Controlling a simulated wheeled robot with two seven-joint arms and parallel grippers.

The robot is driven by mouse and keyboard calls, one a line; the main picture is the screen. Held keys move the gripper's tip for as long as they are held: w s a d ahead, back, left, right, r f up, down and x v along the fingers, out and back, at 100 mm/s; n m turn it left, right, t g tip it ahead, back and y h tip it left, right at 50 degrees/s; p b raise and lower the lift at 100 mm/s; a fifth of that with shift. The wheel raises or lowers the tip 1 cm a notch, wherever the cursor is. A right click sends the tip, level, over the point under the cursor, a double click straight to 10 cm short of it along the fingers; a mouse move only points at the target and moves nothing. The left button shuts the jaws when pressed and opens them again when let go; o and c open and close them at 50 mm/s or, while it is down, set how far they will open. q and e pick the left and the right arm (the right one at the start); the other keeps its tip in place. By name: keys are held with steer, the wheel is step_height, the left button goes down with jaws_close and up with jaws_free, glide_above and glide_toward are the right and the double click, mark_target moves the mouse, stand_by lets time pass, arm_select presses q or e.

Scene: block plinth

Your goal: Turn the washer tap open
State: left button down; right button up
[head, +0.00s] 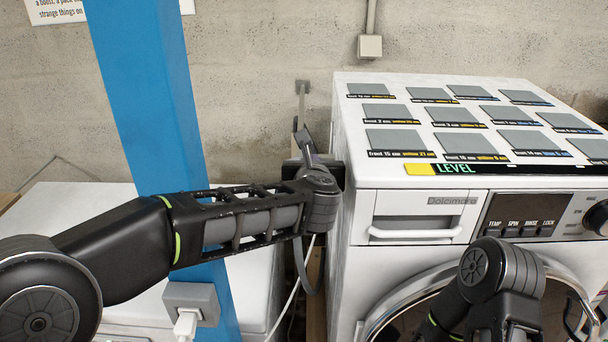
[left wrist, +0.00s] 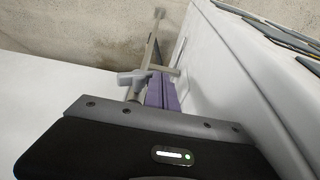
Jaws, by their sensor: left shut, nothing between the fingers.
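The washer tap sits on a grey pipe on the wall, in the gap left of the washer (head: 420,262). In the left wrist view, the grey tap (left wrist: 133,78) shows as a crosspiece at the pipe's lower end. My left gripper (head: 306,150) reaches into this gap, and its fingertips are hard to make out in the head view. In the left wrist view its purple fingers (left wrist: 162,90) are shut and empty, close beside the tap. I cannot tell whether they touch it. My right wrist (head: 487,270) is before the washer door; its fingers are not clear.
A blue post (head: 152,110) stands left of the gap, with a socket and white plug (head: 190,308) low on it. Labelled grey plates cover the washer's top. A white surface (head: 65,215) lies left of the post. The gap by the washer is narrow.

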arm_select(q)
steer(key=shift+s+r, duration=0.1)
steer(key=shift+s, duration=0.1)
steer(key=b+v, duration=0.1)
steer(key=v, duration=0.7)
steer(key=shift+b, duration=0.4)
steer(key=c, duration=2.1)
jaws_free()
steer(key=shift+r, duration=0.1)
steer(key=shift+c, duration=0.2)
